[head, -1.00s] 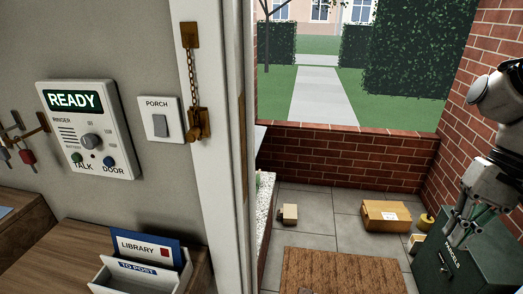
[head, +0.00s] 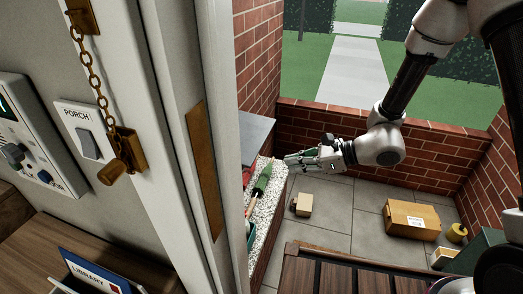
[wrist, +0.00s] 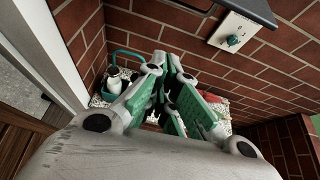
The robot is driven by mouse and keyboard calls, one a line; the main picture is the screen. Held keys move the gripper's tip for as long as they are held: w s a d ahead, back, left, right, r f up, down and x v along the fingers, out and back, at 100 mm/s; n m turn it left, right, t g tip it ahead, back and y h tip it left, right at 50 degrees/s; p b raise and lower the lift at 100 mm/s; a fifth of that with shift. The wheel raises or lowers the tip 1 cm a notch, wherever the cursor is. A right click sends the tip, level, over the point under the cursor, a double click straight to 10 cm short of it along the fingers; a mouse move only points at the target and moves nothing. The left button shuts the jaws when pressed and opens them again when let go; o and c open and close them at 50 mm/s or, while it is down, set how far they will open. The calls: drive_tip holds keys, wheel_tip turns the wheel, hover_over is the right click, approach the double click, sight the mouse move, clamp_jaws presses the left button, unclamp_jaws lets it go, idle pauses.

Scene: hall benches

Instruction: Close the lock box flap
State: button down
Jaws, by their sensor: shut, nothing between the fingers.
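A pale box with a teal knob (wrist: 232,42) is fixed to the brick wall in the wrist view. A dark panel (wrist: 246,8) juts out just above it. I cannot tell whether either one is the lock box or its flap. In the head view, a grey slab (head: 256,130) sticks out by the brick wall above the gravel planter. My gripper (head: 290,160) is shut and empty, right of the slab and above the planter edge. In the wrist view, my gripper (wrist: 172,98) points toward the wall, below the pale box and apart from it.
The gravel planter (head: 262,216) holds a green-handled tool (head: 262,178). A teal carrier (wrist: 112,84) with white bottles stands by the wall. A door frame (head: 190,90) is close on the left. A slatted bench (head: 325,275), cartons (head: 408,218) and a green parcel box (head: 478,252) stand around the porch.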

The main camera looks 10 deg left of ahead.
drive_tip(key=x, duration=1)
drive_tip(key=shift+m, duration=0.3)
drive_tip(key=shift+w+a+r, duration=0.1)
drive_tip(key=shift+a+r, duration=0.05)
drive_tip(key=shift+r, duration=0.9)
drive_tip(key=shift+a+r, duration=0.2)
drive_tip(key=shift+r, duration=0.85)
drive_tip(key=shift+r, duration=0.1)
